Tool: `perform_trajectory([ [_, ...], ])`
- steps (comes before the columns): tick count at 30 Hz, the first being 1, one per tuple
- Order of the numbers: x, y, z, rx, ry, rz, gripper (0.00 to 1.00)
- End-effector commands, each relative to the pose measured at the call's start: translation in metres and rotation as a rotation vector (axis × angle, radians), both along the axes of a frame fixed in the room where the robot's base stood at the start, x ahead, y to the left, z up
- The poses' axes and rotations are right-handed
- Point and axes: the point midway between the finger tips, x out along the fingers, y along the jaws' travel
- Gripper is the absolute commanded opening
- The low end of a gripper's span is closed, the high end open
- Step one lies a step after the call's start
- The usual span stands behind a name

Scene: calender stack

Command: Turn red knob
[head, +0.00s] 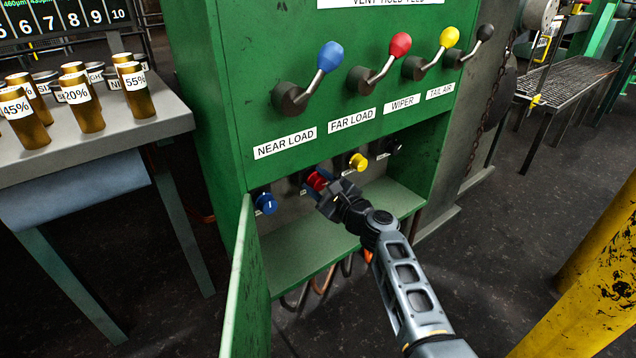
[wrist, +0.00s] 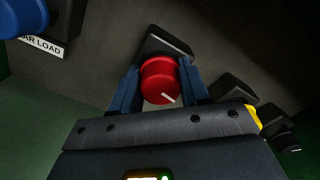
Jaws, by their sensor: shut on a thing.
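The red knob (head: 317,181) sits on the back wall of the open lower compartment in the green cabinet, between the blue and yellow knobs. My gripper (head: 323,187) reaches into the compartment and covers part of it. In the wrist view the red knob (wrist: 161,82) is between the two blue fingers of my gripper (wrist: 160,88), which are shut on its sides. A white pointer mark on its face points toward the lower right in that view. Its dark base shows behind it.
A blue knob (head: 265,203) is to the left and a yellow knob (head: 358,162) to the right. Blue, red, yellow and black levers stand above. The green door (head: 247,290) hangs open at the lower left. A yellow post (head: 590,285) stands at the right.

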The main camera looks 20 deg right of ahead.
Motion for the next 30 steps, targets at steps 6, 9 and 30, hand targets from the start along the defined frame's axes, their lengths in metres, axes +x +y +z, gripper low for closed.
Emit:
perform_trajectory([
  [6, -0.0003, 0.0002, -0.0005, 0.000, 0.001, 0.001, 0.15],
  [9, -0.0003, 0.0003, -0.0008, -0.003, 0.000, 0.001, 0.15],
  [30, -0.0009, 0.0011, -0.0071, -0.403, -0.131, 0.001, 0.14],
])
